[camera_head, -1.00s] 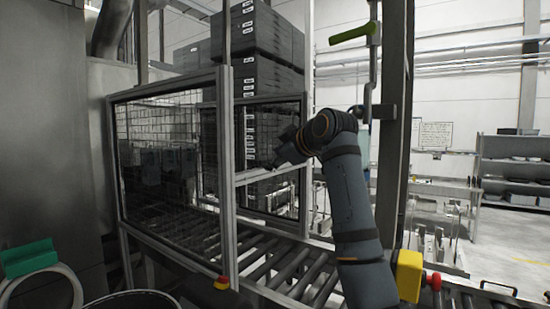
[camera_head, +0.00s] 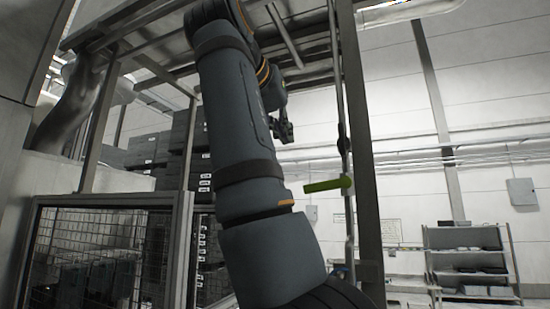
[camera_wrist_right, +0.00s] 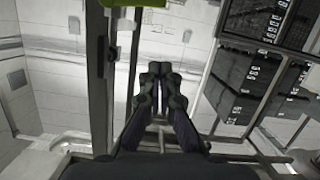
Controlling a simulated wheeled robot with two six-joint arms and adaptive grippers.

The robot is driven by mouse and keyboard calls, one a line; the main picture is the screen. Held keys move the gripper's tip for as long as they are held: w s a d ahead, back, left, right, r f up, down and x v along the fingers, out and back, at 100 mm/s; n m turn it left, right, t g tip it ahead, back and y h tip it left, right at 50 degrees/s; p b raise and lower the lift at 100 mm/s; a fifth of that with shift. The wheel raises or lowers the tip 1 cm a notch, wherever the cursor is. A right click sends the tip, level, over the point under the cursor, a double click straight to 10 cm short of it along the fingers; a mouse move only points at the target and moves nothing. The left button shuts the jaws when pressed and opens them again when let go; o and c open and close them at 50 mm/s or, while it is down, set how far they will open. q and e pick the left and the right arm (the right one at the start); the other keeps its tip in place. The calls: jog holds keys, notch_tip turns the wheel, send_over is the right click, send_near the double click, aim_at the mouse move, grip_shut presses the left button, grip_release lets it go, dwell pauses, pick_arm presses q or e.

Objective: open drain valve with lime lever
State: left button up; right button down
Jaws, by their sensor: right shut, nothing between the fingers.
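The lime lever (camera_head: 328,185) sticks out to the left, nearly level, from a thin upright pipe (camera_head: 345,140) beside a dark post. Part of the lime lever also shows at the top edge of the right wrist view (camera_wrist_right: 122,3). My right gripper (camera_head: 287,138) is above and a little left of the lever in the head view, apart from it. In the right wrist view its fingertips (camera_wrist_right: 158,72) are together with nothing between them. My right arm covers the middle of the head view. My left gripper is not in view.
The dark upright post (camera_head: 366,190) stands just right of the lever, with overhead framing above. A mesh-panelled guard (camera_head: 190,250) and stacked dark crates (camera_head: 150,150) stand on the left. A shelf rack (camera_head: 470,262) stands far right.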

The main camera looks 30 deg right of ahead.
aim_at(326, 186)
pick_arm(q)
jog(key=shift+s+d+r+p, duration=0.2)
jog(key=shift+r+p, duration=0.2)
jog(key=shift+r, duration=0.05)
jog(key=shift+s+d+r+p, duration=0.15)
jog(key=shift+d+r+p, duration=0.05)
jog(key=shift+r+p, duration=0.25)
pick_arm(e)
jog(key=w+d+f, duration=0.4)
jog(key=d+f, duration=0.2)
jog(key=d, duration=0.3)
jog(key=shift+w+m, duration=0.3)
jog(key=shift+s+d+f, duration=0.1)
jog(key=shift+d, duration=0.15)
